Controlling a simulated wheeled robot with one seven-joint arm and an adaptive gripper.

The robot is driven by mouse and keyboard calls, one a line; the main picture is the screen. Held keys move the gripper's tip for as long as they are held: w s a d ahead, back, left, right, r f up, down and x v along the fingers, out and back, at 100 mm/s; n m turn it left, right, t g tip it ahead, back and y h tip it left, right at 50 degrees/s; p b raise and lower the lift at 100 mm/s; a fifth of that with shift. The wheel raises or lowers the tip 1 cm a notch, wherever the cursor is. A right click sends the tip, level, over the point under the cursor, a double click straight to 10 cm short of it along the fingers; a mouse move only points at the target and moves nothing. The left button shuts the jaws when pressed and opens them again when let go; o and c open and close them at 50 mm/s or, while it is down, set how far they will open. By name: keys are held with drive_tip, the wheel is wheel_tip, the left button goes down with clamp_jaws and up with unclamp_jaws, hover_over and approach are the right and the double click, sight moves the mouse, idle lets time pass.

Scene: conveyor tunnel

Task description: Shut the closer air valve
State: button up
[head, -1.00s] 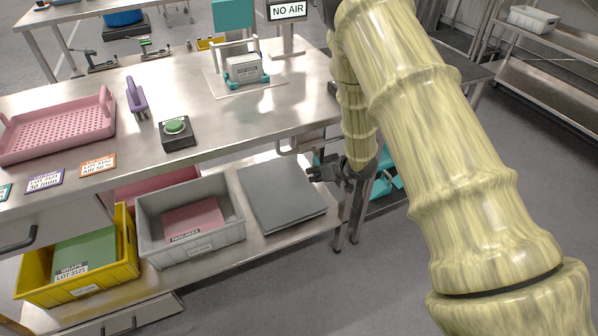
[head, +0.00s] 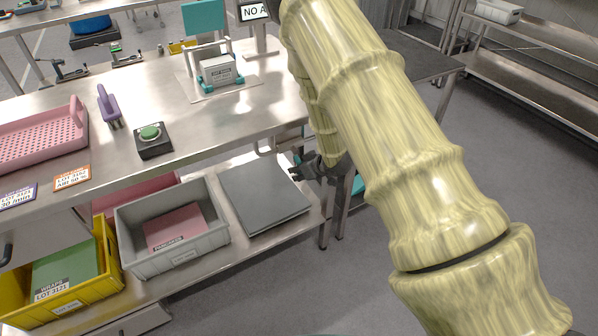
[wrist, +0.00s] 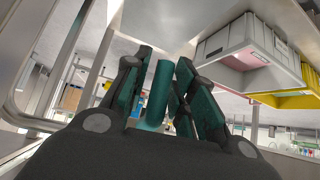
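In the head view my gripper (head: 303,172) is low at the right end of the steel bench, beside the lower shelf, mostly hidden by my arm. In the wrist view its two teal-padded fingers (wrist: 160,88) are apart. A teal bar (wrist: 157,95) stands between them; it may be a valve handle, but I cannot tell whether the pads touch it. No valve body shows clearly in either view. A teal part (head: 357,186) shows behind my arm near the bench leg.
The steel bench (head: 235,115) carries a green button box (head: 153,140), a pink tray (head: 40,135) and a teal-handled device (head: 217,70). Below are a grey crate (head: 175,255), a yellow crate (head: 115,270) and grey sheets (head: 262,197). Floor at right is clear.

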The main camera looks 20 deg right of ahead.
drive_tip(key=shift+o, duration=0.3)
drive_tip(key=v, duration=1.2)
